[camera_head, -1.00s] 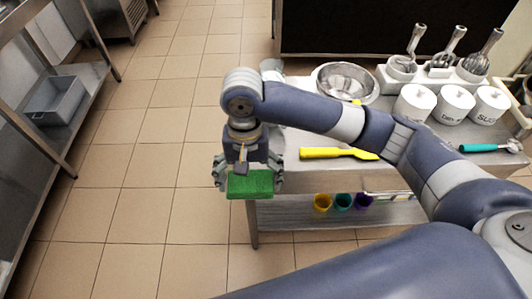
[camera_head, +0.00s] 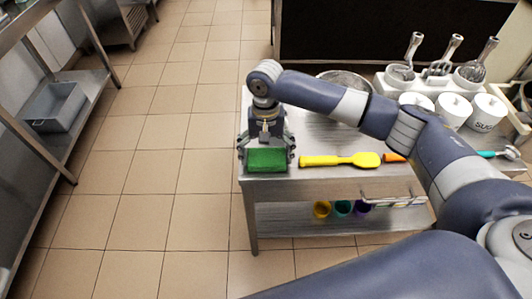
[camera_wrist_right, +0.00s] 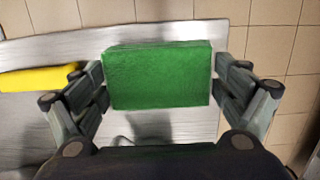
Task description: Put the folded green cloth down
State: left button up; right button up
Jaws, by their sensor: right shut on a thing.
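The folded green cloth (camera_head: 267,160) is a thick flat block held in my right gripper (camera_head: 266,150). It is over the front left corner of the steel table (camera_head: 315,180). In the right wrist view the cloth (camera_wrist_right: 158,75) sits between the two fingers of my right gripper (camera_wrist_right: 160,90), which close on its left and right sides. The metal top with a dark shadow shows below it there. I cannot tell whether the cloth touches the top. My left gripper is not in view.
A yellow spatula (camera_head: 340,160) lies on the table just right of the cloth. A metal bowl (camera_head: 345,80), white canisters (camera_head: 452,106) and a utensil holder (camera_head: 440,80) stand farther back. Coloured cups (camera_head: 342,208) sit on the lower shelf. Tiled floor lies to the left.

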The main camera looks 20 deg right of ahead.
aim_at(266, 152)
jog(key=shift+f, duration=0.15)
jog(key=o, duration=0.9)
jog(key=shift+c, duration=0.2)
notch_tip(266, 152, up, 12)
jog(key=w, duration=0.1)
jog(key=shift+w+d+b, duration=0.2)
jog(key=shift+w+b, duration=0.05)
jog(key=shift+b, duration=0.1)
jog(key=shift+s, duration=0.1)
